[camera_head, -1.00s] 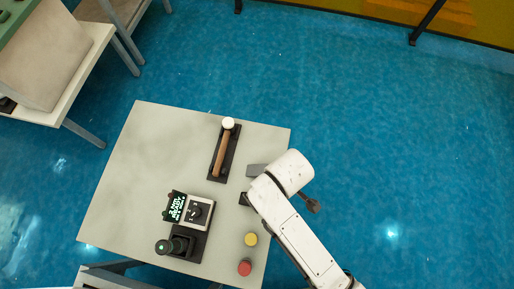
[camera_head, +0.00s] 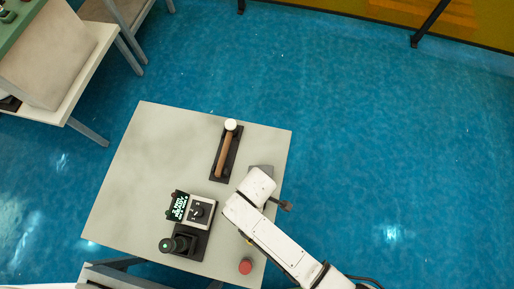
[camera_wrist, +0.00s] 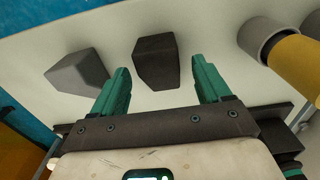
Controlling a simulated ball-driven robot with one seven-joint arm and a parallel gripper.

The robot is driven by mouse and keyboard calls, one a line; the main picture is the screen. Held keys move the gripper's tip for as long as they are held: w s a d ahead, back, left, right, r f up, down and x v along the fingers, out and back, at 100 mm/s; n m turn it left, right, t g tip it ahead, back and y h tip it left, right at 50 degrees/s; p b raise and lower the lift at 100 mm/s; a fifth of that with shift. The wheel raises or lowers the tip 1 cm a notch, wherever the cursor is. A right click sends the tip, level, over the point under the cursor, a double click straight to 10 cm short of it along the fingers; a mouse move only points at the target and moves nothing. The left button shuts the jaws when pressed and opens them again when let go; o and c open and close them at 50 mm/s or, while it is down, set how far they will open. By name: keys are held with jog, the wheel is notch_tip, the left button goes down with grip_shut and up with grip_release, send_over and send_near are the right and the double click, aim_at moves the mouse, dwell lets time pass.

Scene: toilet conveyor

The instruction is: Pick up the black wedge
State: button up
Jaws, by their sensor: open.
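The black wedge (camera_wrist: 156,62) rests on the pale table and shows in the wrist view just ahead of my gripper (camera_wrist: 160,68). My gripper is open, with one green finger on each side of the wedge's near part. I cannot tell whether either finger touches it. The wedge looks nearer the left finger than the right. In the head view my arm hides the black wedge and the fingers.
A grey wedge (camera_wrist: 77,73) lies left of the left finger; it also shows beside my arm in the head view (camera_head: 262,169). A lever (camera_head: 226,152), control box (camera_head: 201,211) and red button (camera_head: 245,266) occupy the table.

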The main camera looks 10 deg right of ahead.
jog(key=shift+f, duration=0.7)
jog(key=shift+c, duration=0.3)
jog(key=c, duration=1.1)
